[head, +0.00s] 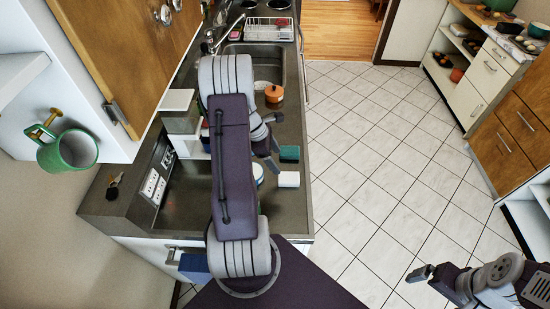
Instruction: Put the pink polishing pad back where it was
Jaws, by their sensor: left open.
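I see no thing that I can clearly tell as the pink polishing pad. A small pinkish item (234,36) lies by the far left edge of the sink, too small to identify. My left gripper (273,133) is over the near counter, open, with nothing visible between its fingers. A teal sponge (289,153) and a white and blue sponge (288,179) lie on the counter just nearer than it. My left arm hides part of the counter. My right gripper (425,272) is low at the right over the floor, and its jaw opening is unclear.
An orange pot (273,93) stands near the sink (260,54), with a dish rack (268,28) beyond. A white shelf unit (178,108) stands left of my arm. The tiled floor (375,150) is clear.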

